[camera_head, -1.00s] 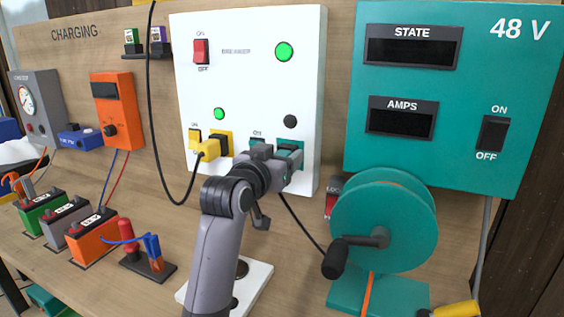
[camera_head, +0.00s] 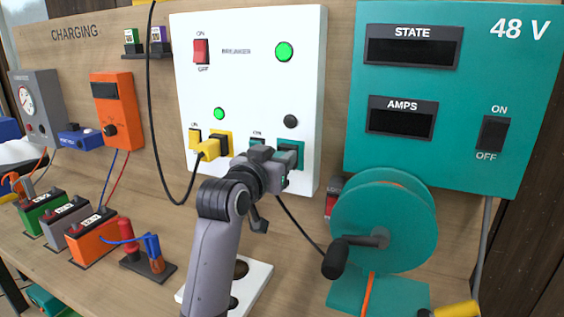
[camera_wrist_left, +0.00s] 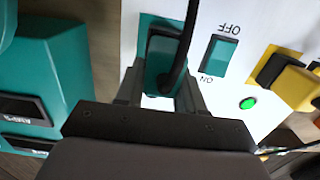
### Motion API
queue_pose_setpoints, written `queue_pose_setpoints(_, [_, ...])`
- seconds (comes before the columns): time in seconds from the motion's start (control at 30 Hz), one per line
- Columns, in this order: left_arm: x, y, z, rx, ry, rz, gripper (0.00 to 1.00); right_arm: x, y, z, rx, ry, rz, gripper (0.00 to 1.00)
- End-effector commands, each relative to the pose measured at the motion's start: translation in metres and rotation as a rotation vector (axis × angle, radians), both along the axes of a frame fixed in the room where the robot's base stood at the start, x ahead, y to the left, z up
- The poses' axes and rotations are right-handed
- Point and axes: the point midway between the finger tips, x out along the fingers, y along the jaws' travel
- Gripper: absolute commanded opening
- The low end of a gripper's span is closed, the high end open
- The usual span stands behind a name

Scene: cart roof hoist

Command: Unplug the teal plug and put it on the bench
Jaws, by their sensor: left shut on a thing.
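The teal plug (camera_wrist_left: 165,62) is between the two fingers of my left gripper (camera_wrist_left: 160,95) in the left wrist view, with a black cable running from it. The gripper is shut on it. In the head view my left gripper (camera_head: 280,172) is just in front of the teal socket (camera_head: 291,151) on the white panel (camera_head: 255,80) and hides most of the plug. I cannot tell whether the plug's pins are fully clear of the socket. The wooden bench (camera_head: 100,284) runs along the lower left. My right gripper is not in view.
A yellow plug (camera_head: 208,149) sits left of the teal socket. A teal cable reel (camera_head: 385,225) stands to the right. Batteries (camera_head: 93,238) and a red-and-blue clamp stand (camera_head: 148,265) occupy the bench at left. A black cable (camera_head: 155,120) hangs in front of the panel's left side.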

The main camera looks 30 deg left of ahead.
Motion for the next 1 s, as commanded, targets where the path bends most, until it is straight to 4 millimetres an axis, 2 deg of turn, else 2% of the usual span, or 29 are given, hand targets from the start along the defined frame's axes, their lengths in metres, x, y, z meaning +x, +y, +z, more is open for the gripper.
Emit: queue_pose_setpoints(1.0, [-0.038, -0.002, 0.001, 0.0, -0.003, 0.0, 0.0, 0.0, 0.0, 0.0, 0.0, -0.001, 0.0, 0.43])
